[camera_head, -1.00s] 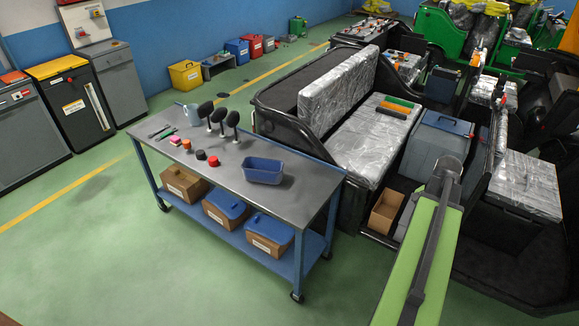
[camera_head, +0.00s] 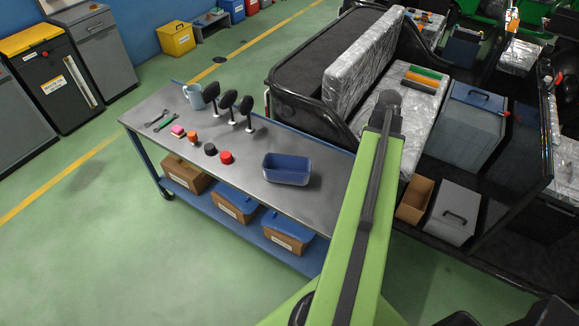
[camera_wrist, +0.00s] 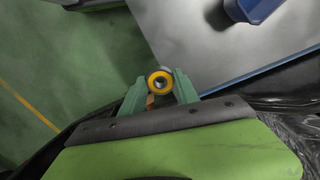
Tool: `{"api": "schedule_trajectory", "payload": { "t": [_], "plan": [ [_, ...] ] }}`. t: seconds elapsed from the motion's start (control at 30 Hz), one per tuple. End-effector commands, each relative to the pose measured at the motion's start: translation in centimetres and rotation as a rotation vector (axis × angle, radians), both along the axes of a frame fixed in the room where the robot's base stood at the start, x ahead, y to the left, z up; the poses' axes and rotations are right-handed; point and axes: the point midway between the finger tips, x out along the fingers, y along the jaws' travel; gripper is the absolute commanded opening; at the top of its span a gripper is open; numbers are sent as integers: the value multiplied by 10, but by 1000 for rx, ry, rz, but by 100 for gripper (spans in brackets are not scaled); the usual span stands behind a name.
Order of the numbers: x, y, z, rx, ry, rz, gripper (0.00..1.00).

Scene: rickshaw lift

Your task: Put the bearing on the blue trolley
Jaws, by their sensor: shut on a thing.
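The blue trolley (camera_head: 222,150) has a grey metal top and a blue lower shelf. It stands left of my arm in the head view, and its grey top (camera_wrist: 205,45) also fills the upper right of the wrist view. The bearing (camera_wrist: 160,81) is a small yellow ring with a metal and dark centre. My gripper (camera_wrist: 160,88) is shut on it, with a green finger on either side. The bearing appears just off the trolley's edge in the wrist view, over the green floor side. In the head view I cannot make out the bearing or the fingers.
The top's near left and front strip is bare. A black vehicle body with a wrapped seat (camera_head: 365,62) stands behind and to the right.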

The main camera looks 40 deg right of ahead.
Motion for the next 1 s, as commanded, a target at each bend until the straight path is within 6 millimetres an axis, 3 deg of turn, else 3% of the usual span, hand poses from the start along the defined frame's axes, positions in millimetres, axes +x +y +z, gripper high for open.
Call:
{"api": "schedule_trajectory", "payload": {
  "t": [0.3, 0.37, 0.5, 0.63, 0.73, 1.0],
  "plan": [
    [-5, -1, -3, 0, 0, -5, 0],
    [-6, 3, -16, 0, 0, 10, 0],
    [-14, 20, -65, 0, 0, 93, 0],
    [-19, 35, -98, 0, 0, 177, 0],
    [-21, 41, -109, 1, -1, 217, 0],
    [-19, 40, -112, 1, -1, 234, 0]
  ]
}}
